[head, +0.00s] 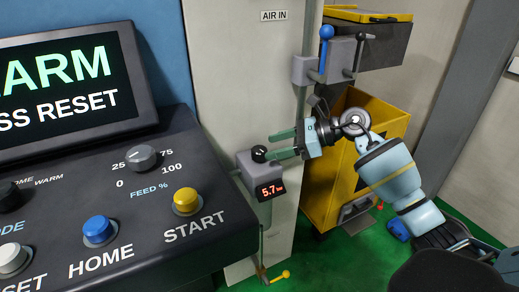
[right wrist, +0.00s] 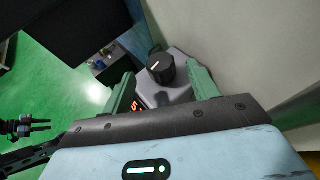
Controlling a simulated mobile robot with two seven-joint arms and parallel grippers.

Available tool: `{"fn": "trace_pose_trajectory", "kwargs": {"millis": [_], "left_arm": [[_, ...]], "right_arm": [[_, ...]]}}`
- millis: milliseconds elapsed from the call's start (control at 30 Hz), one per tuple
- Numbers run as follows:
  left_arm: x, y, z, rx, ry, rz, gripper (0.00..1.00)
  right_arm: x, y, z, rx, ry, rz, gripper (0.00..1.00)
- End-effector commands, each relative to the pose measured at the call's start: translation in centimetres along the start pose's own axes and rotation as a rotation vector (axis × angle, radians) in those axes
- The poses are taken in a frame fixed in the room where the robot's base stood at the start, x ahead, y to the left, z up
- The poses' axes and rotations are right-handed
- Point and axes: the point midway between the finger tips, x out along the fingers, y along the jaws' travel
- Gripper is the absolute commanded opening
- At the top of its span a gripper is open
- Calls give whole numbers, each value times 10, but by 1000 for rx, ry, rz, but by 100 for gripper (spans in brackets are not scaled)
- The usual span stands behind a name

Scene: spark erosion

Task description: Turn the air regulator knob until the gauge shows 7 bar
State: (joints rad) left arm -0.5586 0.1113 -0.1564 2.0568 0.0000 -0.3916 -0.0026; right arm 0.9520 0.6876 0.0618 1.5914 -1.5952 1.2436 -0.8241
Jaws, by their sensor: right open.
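The air regulator is a grey box (head: 244,166) on the pale column, with a black knob (head: 259,154) on its upper part. Its red digital gauge (head: 270,190) reads about 5.7. My right gripper (head: 284,145) is open, its green fingers pointing left at the knob. In the right wrist view the knob (right wrist: 161,67) shows a white pointer line and lies between and beyond the two fingertips, apart from both. The gauge (right wrist: 137,104) is partly hidden there by a finger.
A control console (head: 150,240) with knobs, buttons and a screen fills the left. Above the regulator are a blue-handled lever (head: 326,48) and a grey box. A yellow bin (head: 330,190) stands behind my right arm. A yellow-tipped lever (head: 285,274) is low on the column.

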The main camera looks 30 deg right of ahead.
Motion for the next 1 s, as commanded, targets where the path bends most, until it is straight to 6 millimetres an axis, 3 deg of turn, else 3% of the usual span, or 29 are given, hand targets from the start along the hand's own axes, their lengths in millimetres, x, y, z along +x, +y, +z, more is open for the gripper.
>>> {"fn": "trace_pose_trajectory", "kwargs": {"millis": [300, 700, 1000], "left_arm": [[-4, 1, 3, -1, -10, 0, 36], [-5, 1, 4, -2, -11, 0, 36], [-4, 1, 2, -2, -6, -1, 36]], "right_arm": [[43, 0, 1, 2, -3, 0, 59], [52, 0, 0, 0, -1, -1, 59], [51, 0, 0, 1, -1, -1, 23]]}}
